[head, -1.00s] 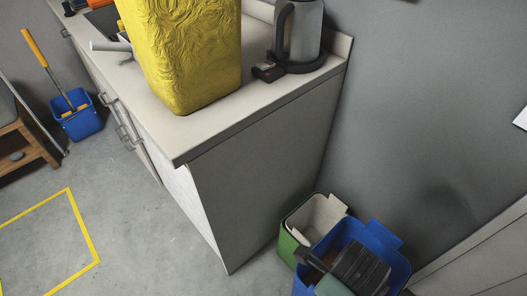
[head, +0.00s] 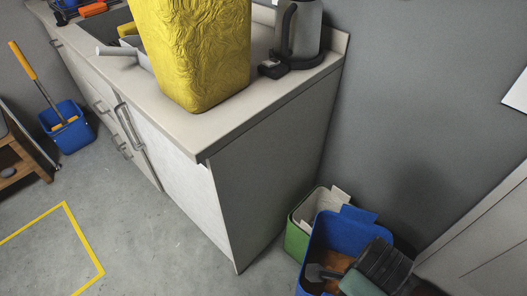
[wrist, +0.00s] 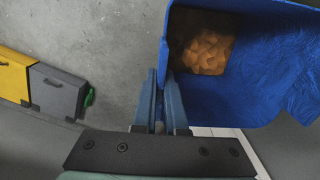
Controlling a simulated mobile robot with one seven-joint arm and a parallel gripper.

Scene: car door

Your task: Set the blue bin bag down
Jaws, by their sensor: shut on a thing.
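The blue bin bag (head: 344,232) is at the lower right of the head view, in front of the green bin. It is open at the top, with orange-brown contents inside. In the wrist view the bag (wrist: 275,85) fills the upper right, its mouth facing the camera. My gripper (head: 318,272) is at the bag's near side in the head view. In the wrist view the fingers of my gripper (wrist: 163,85) are shut on the bag's left rim edge. The bag's base is hidden, so I cannot tell whether it touches the floor.
A green bin (head: 297,238) with a pale liner stands close behind the bag, by the counter (head: 270,160). A yellow bag (head: 195,50) and a kettle (head: 298,30) are on the counter. A yellow-outlined floor area (head: 88,250) lies clear at left, near a blue bucket (head: 68,128).

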